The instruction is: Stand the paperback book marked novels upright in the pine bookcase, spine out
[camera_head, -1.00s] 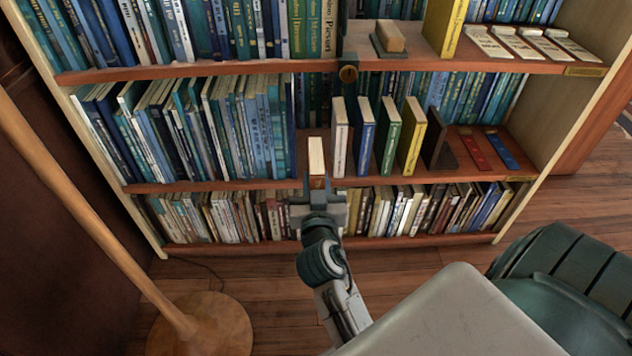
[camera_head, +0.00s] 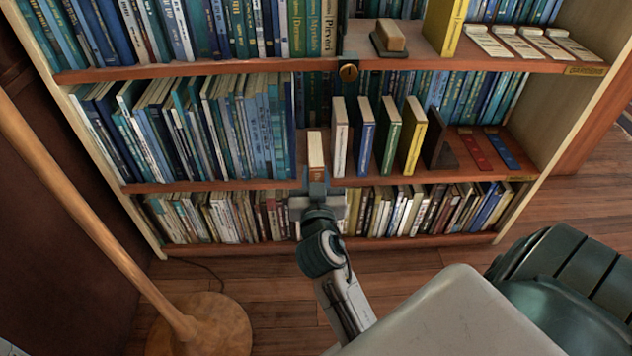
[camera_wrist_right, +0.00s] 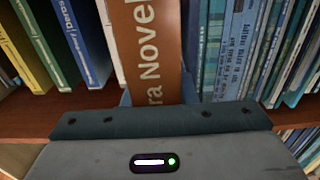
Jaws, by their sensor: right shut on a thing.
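The brown-spined paperback marked "ra Novel" (camera_wrist_right: 150,50) is in my right gripper (camera_head: 317,182). In the head view the book (camera_head: 316,150) stands roughly upright at the middle shelf of the pine bookcase (camera_head: 535,125), its spine facing out towards me. It is in the gap between the row of blue books on its left and a white-spined book (camera_head: 340,138) on its right. My right gripper is shut on the spine side, at the shelf's front edge. Whether the book's foot touches the board is hidden by the gripper. My left gripper is not in view.
Blue (camera_head: 364,138), green (camera_head: 387,137) and yellow (camera_head: 411,138) books stand spaced apart to the right, beside a dark bookend (camera_head: 436,142). A wooden lamp pole (camera_head: 90,215) stands at left.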

